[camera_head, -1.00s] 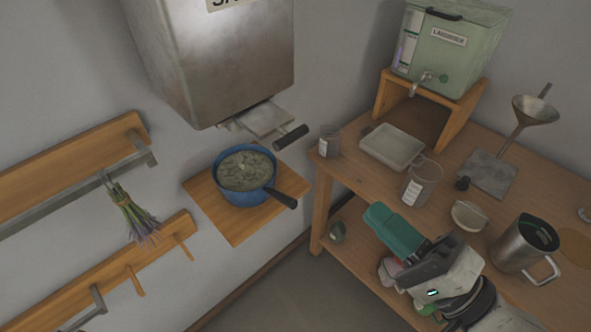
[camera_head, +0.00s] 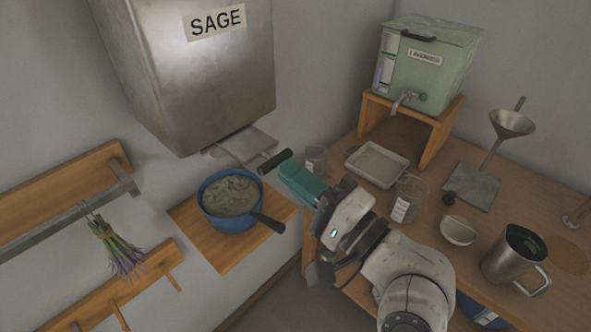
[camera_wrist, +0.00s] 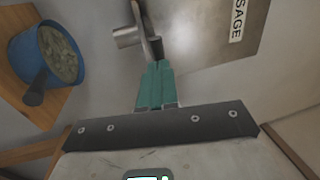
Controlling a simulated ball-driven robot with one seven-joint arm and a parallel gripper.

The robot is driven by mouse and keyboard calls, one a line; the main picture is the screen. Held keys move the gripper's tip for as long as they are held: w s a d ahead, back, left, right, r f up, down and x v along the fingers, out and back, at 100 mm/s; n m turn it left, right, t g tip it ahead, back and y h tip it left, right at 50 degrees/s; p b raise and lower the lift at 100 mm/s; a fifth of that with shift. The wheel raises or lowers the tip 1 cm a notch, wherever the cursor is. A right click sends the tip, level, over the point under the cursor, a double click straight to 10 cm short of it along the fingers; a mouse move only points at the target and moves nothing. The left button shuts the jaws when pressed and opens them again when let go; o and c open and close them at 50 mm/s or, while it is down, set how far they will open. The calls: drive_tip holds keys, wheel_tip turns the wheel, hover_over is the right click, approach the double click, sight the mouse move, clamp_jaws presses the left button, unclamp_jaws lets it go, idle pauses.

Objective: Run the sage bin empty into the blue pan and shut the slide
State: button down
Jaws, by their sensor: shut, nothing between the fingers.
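The steel sage bin (camera_head: 200,80), labelled SAGE, hangs on the wall. Its flat metal slide (camera_head: 247,144) sticks out from under it, with a dark handle (camera_head: 275,161) at its outer end. The blue pan (camera_head: 230,222) stands below on a wooden wall shelf, heaped with grey-green sage (camera_head: 231,195). My gripper (camera_head: 284,170) has its green fingers shut and empty, close to the handle. In the wrist view the fingertips (camera_wrist: 157,66) are by the slide's end and handle (camera_wrist: 128,37); whether they touch is unclear. The bin's inside is hidden.
The wooden table (camera_head: 425,225) on the right carries a tray (camera_head: 376,165), a glass beaker (camera_head: 405,200), a bowl (camera_head: 458,230), a steel jug (camera_head: 515,255) and a funnel stand (camera_head: 473,187). A green dispenser (camera_head: 425,65) stands behind. Lavender (camera_head: 122,252) hangs at left.

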sight(245, 142)
drive_tip(key=shift+a, duration=0.1)
drive_tip(key=shift+f+p+x, duration=0.2)
drive_tip(key=shift+p+x, duration=0.25)
drive_tip(key=shift+x, duration=0.9)
drive_tip(key=shift+f+p+x, duration=0.2)
drive_tip(key=shift+p+x, duration=0.25)
drive_tip(key=shift+x, duration=0.95)
drive_tip(key=shift+w, duration=0.15)
